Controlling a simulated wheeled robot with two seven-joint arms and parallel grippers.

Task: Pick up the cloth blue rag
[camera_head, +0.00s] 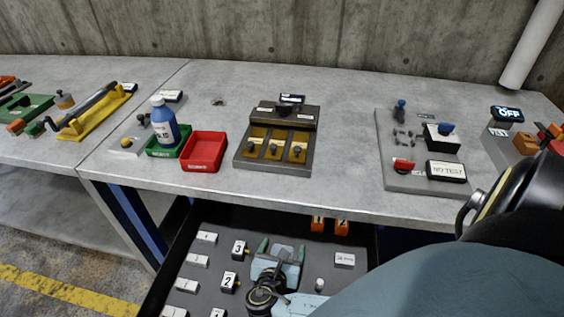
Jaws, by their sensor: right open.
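My right gripper (281,250) is over the open grey drawer below the table front, at the bottom centre. Its two greenish fingertips are apart, and it is open. A pale blue patch (264,267) shows between and below the fingers; it may be the blue rag, but I cannot tell it clearly from my gripper's own body. Contact between the fingers and the patch cannot be told. My wrist and arm hide part of the drawer. My left gripper is not in view.
The drawer (208,262) holds numbered blocks and white labels. Above it, the grey table (340,100) carries a blue bottle (164,124), a red tray (204,150), a wooden-slotted fixture (277,140) and a switch panel (425,160). The table's front edge overhangs the drawer.

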